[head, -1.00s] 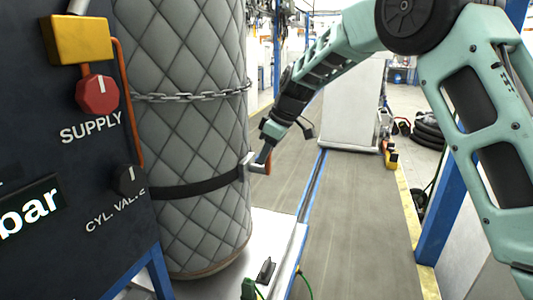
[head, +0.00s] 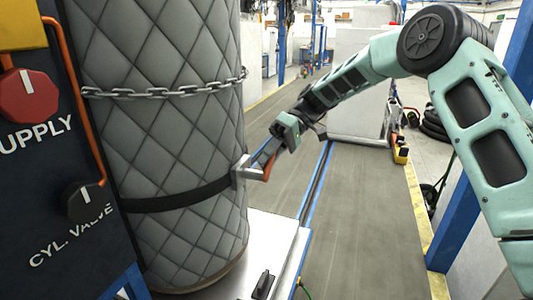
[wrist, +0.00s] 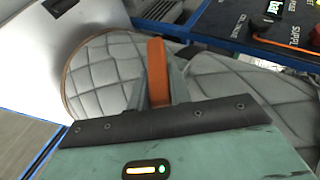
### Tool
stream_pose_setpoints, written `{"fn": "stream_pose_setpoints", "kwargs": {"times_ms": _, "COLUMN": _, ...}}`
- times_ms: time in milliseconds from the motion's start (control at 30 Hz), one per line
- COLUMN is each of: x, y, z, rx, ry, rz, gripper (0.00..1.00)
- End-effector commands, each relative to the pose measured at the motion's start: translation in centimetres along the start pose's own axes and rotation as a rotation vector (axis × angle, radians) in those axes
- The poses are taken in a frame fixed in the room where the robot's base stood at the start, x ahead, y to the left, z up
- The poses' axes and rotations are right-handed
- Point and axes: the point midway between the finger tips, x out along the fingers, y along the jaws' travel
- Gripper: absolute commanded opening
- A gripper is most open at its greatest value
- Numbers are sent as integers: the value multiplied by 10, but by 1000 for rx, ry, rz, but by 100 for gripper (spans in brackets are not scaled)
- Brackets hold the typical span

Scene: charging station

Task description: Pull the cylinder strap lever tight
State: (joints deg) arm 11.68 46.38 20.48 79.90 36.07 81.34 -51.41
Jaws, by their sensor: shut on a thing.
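The cylinder (head: 165,120) stands upright at the left in the head view, wrapped in a grey quilted cover. A black strap (head: 190,196) runs round its lower part to a metal buckle (head: 241,172) on its right side. The orange strap lever (head: 270,166) sticks out from the buckle. My gripper (head: 266,161) is at the lever, reaching in from the upper right. In the wrist view the orange lever (wrist: 157,70) lies between my gripper's fingers (wrist: 157,92), which are shut on it. The buckle is hidden there.
A chain (head: 170,92) circles the cylinder above the strap. A dark panel (head: 60,160) with a red supply knob (head: 27,94) and a black cylinder valve knob (head: 84,199) stands close at the left. The floor (head: 360,220) right of the cylinder is clear.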

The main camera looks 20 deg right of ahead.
Motion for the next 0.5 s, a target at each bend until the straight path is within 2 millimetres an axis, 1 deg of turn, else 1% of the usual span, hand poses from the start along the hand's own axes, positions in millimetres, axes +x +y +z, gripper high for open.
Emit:
{"fn": "stream_pose_setpoints", "kwargs": {"times_ms": 233, "x": 2, "y": 14, "z": 0, "rx": 90, "ry": 7, "rz": -218, "gripper": 0}}
{"fn": "stream_pose_setpoints", "kwargs": {"times_ms": 500, "x": 8, "y": 24, "z": 2, "rx": 174, "ry": 9, "rz": -426, "gripper": 0}}
